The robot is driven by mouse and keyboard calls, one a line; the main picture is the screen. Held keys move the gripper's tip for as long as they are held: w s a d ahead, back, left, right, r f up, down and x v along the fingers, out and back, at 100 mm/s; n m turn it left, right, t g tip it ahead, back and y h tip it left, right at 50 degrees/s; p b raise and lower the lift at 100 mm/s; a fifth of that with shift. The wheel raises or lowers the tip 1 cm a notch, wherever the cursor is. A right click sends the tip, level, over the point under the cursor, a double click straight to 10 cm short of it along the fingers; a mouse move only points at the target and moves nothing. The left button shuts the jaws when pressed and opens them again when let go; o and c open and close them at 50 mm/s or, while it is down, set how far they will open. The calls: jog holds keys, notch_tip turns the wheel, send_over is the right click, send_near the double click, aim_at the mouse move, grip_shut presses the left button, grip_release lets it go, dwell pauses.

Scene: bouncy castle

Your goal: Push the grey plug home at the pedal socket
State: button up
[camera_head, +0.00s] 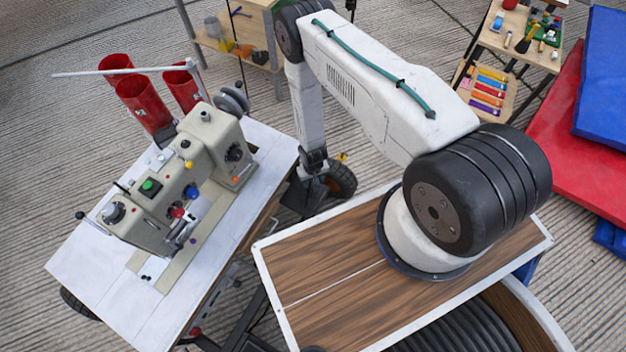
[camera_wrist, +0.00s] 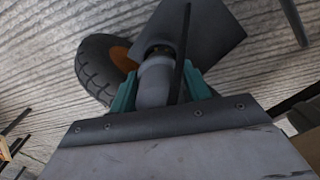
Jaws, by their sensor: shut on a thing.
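My gripper (camera_wrist: 158,88) shows in the wrist view with its teal fingers closed on either side of a grey cylindrical plug (camera_wrist: 156,82). The plug's far end meets or overlaps a dark opening at a grey flat plate (camera_wrist: 208,35), which looks like the pedal. I cannot tell how deep the plug sits in the socket. A dark thin rod or cable (camera_wrist: 182,55) crosses beside the plug. In the head view my arm reaches down between the sewing table and my base, and the fingers, plug and socket are too small or hidden there.
A black wheel with an orange hub (camera_wrist: 105,68) stands close left of the plug in the wrist view. The white sewing table (camera_head: 90,265) bears a beige sewing machine (camera_head: 185,185) with red thread cones (camera_head: 145,100). A wooden shelf (camera_head: 240,50) stands behind; mats (camera_head: 570,125) lie right.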

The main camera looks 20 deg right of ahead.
jog(key=shift+f, duration=1.45)
dwell(1.2)
jog(key=shift+r, duration=1.45)
jog(key=shift+f, duration=1.55)
dwell(1.1)
jog(key=o, duration=1.1)
jog(key=shift+r, duration=3.9)
